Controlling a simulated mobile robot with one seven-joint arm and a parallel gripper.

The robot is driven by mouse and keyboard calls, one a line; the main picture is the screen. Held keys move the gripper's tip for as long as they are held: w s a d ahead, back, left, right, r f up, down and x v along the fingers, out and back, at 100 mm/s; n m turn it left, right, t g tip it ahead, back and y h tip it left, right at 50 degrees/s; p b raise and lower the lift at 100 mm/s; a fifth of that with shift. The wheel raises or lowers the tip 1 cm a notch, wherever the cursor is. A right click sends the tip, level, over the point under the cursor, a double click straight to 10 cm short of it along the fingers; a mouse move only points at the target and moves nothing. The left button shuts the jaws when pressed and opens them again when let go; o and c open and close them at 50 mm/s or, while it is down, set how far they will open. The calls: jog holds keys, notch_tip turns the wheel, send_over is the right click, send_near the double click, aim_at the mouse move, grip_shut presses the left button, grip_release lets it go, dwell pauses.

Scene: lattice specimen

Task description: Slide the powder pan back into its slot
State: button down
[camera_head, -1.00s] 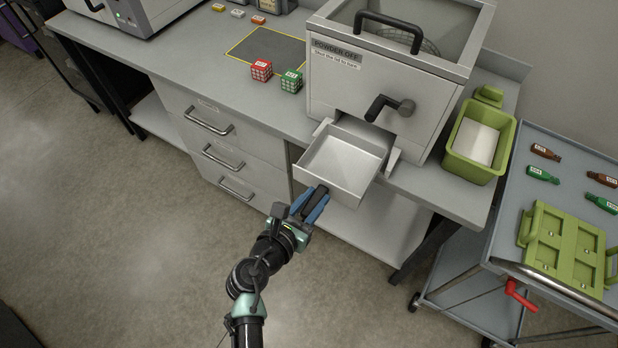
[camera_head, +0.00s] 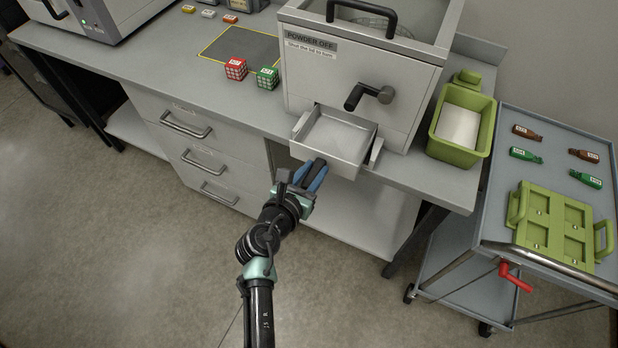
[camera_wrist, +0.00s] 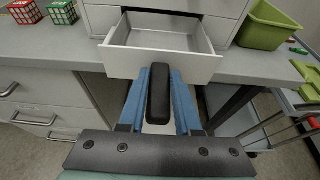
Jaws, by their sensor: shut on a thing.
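The powder pan (camera_head: 338,139) is a shallow light-grey tray, partly pulled out from the lower front of the white powder box (camera_head: 352,75). Its rear part is inside the slot between two small side rails. My gripper (camera_head: 316,172) is at the front of the pan, its blue fingers shut on the pan's black handle (camera_wrist: 159,95). In the wrist view the pan (camera_wrist: 160,62) is straight ahead, its front wall facing me. The inside of the pan looks pale; I cannot tell whether powder lies in it.
A red lattice cube (camera_head: 235,69) and a green one (camera_head: 267,78) stand on the bench left of the box. A green bin (camera_head: 457,153) stands right of it. A grey trolley (camera_head: 489,215) with bottles and a green rack (camera_head: 549,226) is at the right.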

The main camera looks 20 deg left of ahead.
aim_at(322, 155)
jog(key=shift+w+d+f+b, duration=0.15)
jog(key=shift+w+b, duration=0.1)
jog(key=shift+w, duration=1.6)
jog(key=shift+w+a+f+b, duration=0.1)
jog(key=shift+w+b, duration=0.15)
jog(key=shift+w, duration=1.55)
jog(key=shift+w+d+b, duration=0.1)
jog(key=shift+w+b, duration=0.35)
jog(key=shift+w, duration=1.1)
jog(key=shift+w+b, duration=0.8)
jog(key=shift+w, duration=0.95)
jog(key=shift+c, duration=0.2)
grip_release()
jog(key=shift+s, duration=0.1)
